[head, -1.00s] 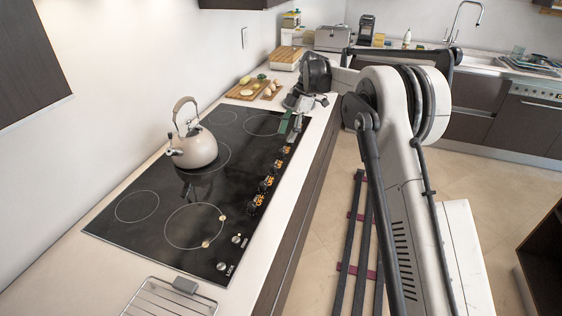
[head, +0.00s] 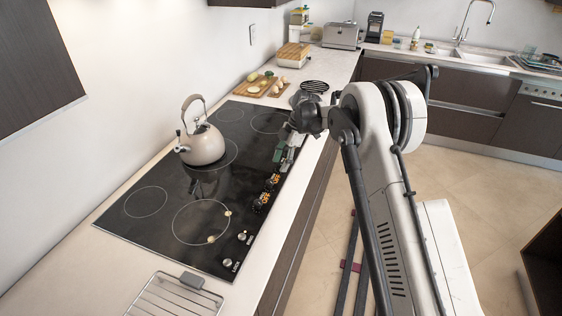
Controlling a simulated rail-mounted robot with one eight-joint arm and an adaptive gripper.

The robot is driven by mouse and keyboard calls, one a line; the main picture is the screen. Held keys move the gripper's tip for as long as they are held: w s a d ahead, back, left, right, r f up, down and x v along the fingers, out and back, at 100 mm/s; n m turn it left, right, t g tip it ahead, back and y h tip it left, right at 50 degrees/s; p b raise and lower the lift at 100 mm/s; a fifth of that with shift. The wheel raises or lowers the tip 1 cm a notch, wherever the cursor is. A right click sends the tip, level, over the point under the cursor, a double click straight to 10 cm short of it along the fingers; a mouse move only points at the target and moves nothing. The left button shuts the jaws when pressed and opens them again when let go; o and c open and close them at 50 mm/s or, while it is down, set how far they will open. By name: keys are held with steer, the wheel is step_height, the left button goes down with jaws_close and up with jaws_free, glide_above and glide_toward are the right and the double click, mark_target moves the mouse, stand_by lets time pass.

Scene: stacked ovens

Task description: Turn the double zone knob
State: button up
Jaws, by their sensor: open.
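The black cooktop (head: 165,215) has a row of knobs along its right edge. Two black knobs with orange markings, one farther (head: 272,183) and one nearer (head: 260,201), show just on the near side of my gripper. Two small silver knobs, one (head: 242,237) and one beside a LOCK label (head: 227,262), sit at the near right corner. I cannot read which one is the double zone knob. My gripper (head: 283,156) is open, low over the cooktop's right edge, and hides the farther knobs. I cannot tell whether it touches one.
A beige kettle (head: 201,146) stands on the cooktop, left of my gripper. A wire rack (head: 172,298) lies at the near edge. Cutting boards with food (head: 263,87) and a round black trivet (head: 314,87) lie beyond the cooktop. The near right cooktop surface is clear.

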jaws_close()
